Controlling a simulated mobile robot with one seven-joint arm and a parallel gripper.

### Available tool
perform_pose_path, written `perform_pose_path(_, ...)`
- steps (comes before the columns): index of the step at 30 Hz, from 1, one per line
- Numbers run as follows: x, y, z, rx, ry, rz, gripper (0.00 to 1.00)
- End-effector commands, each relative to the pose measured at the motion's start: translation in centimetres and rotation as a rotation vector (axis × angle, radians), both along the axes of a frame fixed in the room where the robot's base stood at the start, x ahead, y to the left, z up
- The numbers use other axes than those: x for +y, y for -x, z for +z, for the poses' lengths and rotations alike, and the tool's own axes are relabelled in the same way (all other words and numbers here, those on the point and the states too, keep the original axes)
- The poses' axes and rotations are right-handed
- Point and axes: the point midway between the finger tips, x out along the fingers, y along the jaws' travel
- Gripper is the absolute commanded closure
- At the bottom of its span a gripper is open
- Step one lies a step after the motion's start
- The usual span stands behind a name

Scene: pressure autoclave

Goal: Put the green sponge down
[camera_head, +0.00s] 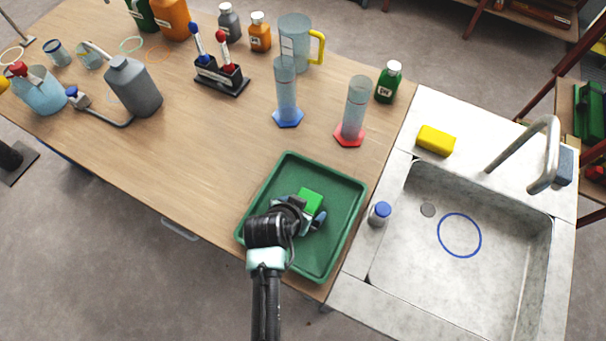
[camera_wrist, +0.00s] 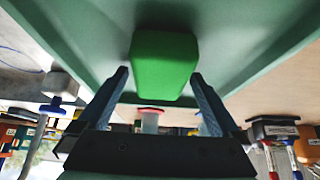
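The green sponge (camera_head: 310,201) is over the inside of the green tray (camera_head: 347,190), near its middle. In the wrist view the sponge (camera_wrist: 164,65) is at the top centre, between the fingertips. In the head view my gripper (camera_head: 305,212) comes from the lower left over the tray. I cannot tell whether the underside of the sponge touches the tray floor.
A red-based cylinder (camera_head: 354,110) and a blue-based cylinder (camera_head: 286,92) stand behind the tray.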

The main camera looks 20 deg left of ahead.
Motion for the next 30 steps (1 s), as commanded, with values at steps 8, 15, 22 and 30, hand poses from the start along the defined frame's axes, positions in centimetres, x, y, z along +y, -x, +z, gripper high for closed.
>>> perform_pose_path(8, 0.0, 0.2, 0.6, -0.001, -0.001, 0.001, 0.00)
perform_pose_path(15, 0.1, 2.1, 3.5, -0.002, 0.000, 0.001, 0.00)
perform_pose_path(22, 0.2, 4.5, 7.3, -0.002, -0.001, 0.001, 0.00)
perform_pose_path(30, 0.2, 6.2, 9.9, -0.001, 0.001, 0.000, 0.00)
